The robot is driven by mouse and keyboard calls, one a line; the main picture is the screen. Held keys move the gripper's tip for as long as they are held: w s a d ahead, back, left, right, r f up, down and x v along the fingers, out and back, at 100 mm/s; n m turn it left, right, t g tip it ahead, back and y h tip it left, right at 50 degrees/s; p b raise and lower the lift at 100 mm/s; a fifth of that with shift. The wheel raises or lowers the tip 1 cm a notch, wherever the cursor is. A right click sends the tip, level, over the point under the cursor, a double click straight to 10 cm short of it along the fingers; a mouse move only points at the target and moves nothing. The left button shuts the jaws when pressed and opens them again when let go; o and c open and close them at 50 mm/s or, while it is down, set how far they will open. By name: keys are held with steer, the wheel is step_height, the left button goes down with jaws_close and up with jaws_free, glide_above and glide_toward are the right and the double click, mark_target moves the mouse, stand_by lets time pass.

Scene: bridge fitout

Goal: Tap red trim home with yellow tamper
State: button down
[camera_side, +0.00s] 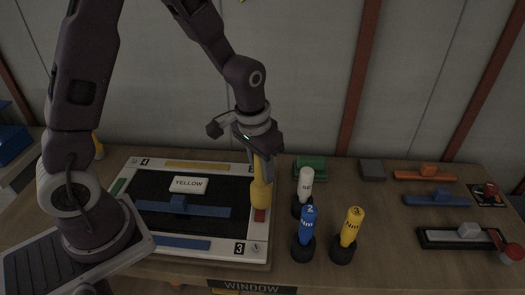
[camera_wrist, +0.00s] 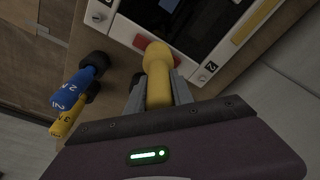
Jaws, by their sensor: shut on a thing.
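My gripper (camera_side: 261,158) is shut on the yellow tamper (camera_side: 261,190) and holds it upright over the right edge of the white-framed board. In the wrist view the tamper (camera_wrist: 158,75) stands between the fingers of my gripper (camera_wrist: 158,85). The red trim (camera_side: 260,215) lies in the board's right border, right below the tamper's lower end. In the wrist view part of the red trim (camera_wrist: 140,41) shows beside the tamper's rounded head. I cannot tell whether the tamper touches the trim.
The board (camera_side: 128,250) bears a YELLOW card (camera_side: 188,185) and a blue handled bar (camera_side: 205,211). A white tool (camera_side: 306,182), a blue tool (camera_side: 308,220) and a yellow tool (camera_side: 351,226) stand close to its right. Handled bars (camera_side: 425,174) and a tray (camera_side: 430,238) lie farther right.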

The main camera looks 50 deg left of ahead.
steer(key=shift+f, duration=0.35)
steer(key=shift+r, duration=0.35)
step_height(320, 180, up, 4)
steer(key=shift+f, duration=0.1)
